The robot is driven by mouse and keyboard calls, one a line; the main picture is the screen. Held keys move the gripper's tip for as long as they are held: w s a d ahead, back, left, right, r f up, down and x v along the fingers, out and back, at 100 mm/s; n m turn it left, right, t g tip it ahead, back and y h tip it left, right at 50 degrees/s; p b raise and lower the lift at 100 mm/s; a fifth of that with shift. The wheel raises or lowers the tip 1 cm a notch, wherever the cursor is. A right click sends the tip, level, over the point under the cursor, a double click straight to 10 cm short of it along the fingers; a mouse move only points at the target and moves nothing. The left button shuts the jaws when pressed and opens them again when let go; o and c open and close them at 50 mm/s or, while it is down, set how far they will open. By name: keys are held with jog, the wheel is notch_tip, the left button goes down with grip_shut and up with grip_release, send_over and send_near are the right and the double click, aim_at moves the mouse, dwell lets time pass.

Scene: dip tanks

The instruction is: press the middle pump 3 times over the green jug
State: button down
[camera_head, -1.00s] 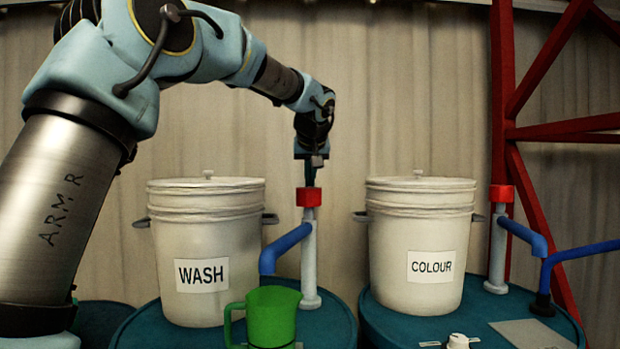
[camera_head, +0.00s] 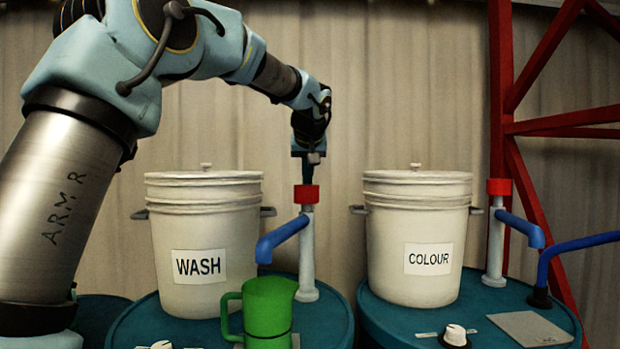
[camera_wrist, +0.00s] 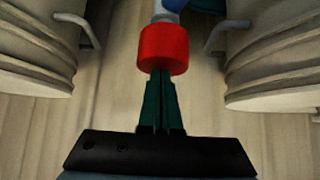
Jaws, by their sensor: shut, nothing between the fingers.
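The middle pump has a red cap (camera_head: 306,194) on a pale post and a blue spout (camera_head: 283,239) slanting down to the left. It stands between the WASH and COLOUR buckets. The green jug (camera_head: 269,312) stands upright on the teal drum, its mouth below the spout's end. My gripper (camera_head: 309,180) points down with its tips at the top of the red cap, apparently touching it. In the wrist view my gripper (camera_wrist: 161,76) is shut, holding nothing, its tips against the red cap (camera_wrist: 163,48). The jug's inside is hidden.
A white WASH bucket (camera_head: 208,230) stands left of the pump and a COLOUR bucket (camera_head: 416,245) right of it. Another red-capped pump (camera_head: 499,187) stands farther right, beside a red frame (camera_head: 502,90). White knobs (camera_head: 455,335) sit at the front.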

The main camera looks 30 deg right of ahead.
jog(key=w+r+b+v, duration=0.1)
jog(key=b+v, duration=0.1)
jog(key=v, duration=0.9)
jog(key=shift+s+r, duration=0.15)
jog(key=shift+r, duration=0.1)
jog(key=shift+d, duration=0.15)
dwell(0.3)
jog(key=s+t+h+b, duration=0.1)
jog(key=t+b, duration=0.1)
jog(key=b, duration=0.4)
jog(key=a+f+t+b, duration=0.1)
jog(key=b, duration=0.6)
jog(key=s+f+t+h+b, duration=0.1)
jog(key=t+b, duration=0.1)
jog(key=b, duration=0.5)
jog(key=shift+s+a+f+t+h, duration=0.15)
jog(key=shift+s+a+t+h, duration=0.15)
jog(key=shift+s+a, duration=0.05)
jog(key=shift+w, duration=0.1)
